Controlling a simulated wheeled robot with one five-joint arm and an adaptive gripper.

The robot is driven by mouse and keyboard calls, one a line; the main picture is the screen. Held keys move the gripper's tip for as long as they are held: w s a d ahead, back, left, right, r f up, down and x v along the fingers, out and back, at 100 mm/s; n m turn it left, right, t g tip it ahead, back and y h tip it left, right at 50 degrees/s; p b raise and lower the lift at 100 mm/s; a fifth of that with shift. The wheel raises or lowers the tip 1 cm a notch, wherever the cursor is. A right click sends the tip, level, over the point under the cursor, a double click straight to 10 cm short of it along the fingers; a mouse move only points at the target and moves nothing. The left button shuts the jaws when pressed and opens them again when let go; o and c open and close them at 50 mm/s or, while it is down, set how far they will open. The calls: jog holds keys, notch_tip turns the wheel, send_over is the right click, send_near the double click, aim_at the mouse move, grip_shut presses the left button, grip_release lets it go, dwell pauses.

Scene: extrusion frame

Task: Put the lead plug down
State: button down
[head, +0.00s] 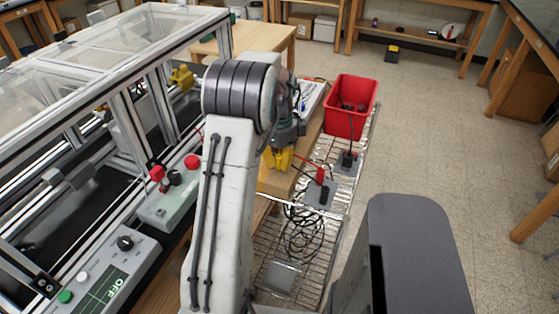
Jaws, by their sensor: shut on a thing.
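My gripper (282,148) is dark grey and points down beyond my forearm, above the right end of the wooden bench. A yellow block-like piece, apparently the lead plug (278,159), is at its fingertips, and the gripper is shut on it. A thin red wire and a thin black wire run right from near this piece toward a red part (321,174) and a black part on a grey plate (320,193). My arm hides part of the bench. I cannot tell whether the plug touches the wood.
A wire rack (265,244) holds coiled black cable (303,232) and a red bin (350,106). At left are the extrusion frame (146,132), a box with red and black terminals (168,204) and a control panel reading OFF (105,275).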

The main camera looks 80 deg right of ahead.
aim_at(280, 156)
jog(key=shift+f, duration=0.1)
jog(key=c, duration=1.2)
grip_release()
notch_tip(280, 156, up, 13)
jog(key=shift+r+p, duration=0.15)
jog(key=shift+p, duration=0.55)
